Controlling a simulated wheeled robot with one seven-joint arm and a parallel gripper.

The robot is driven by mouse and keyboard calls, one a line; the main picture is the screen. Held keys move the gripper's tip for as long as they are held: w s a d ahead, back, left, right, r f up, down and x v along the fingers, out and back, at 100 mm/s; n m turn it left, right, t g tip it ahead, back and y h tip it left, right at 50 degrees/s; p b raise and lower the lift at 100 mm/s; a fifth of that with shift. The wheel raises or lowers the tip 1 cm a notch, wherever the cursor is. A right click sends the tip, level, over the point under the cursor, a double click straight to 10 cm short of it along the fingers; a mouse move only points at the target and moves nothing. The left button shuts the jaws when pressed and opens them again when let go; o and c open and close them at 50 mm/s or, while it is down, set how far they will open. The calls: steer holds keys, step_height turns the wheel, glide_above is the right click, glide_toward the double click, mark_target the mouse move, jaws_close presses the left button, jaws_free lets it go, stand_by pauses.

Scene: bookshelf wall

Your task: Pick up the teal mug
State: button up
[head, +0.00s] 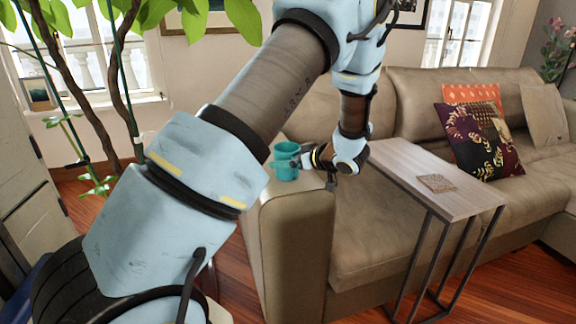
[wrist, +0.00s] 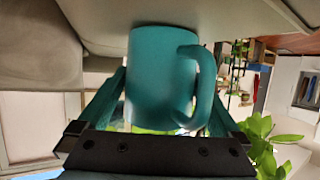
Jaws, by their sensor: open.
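The teal mug (head: 286,161) stands on the top of the beige sofa's left armrest (head: 292,205). In the wrist view, which looks upside down, the mug (wrist: 160,80) fills the middle, with its handle on the right. My gripper (head: 303,160) is at the mug's right side in the head view, roughly level with it. In the wrist view its two fingers are spread, one on each side of the mug, with the handle near the right finger. I cannot tell whether either finger touches the mug.
A narrow side table (head: 440,185) with a coaster (head: 437,183) stands over the sofa seat to the right. Cushions (head: 480,135) lie on the sofa. A leafy plant (head: 95,90) stands at the left. Wooden floor shows at the front right.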

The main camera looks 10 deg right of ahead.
steer(key=shift+c, duration=0.2)
steer(key=c, duration=1.3)
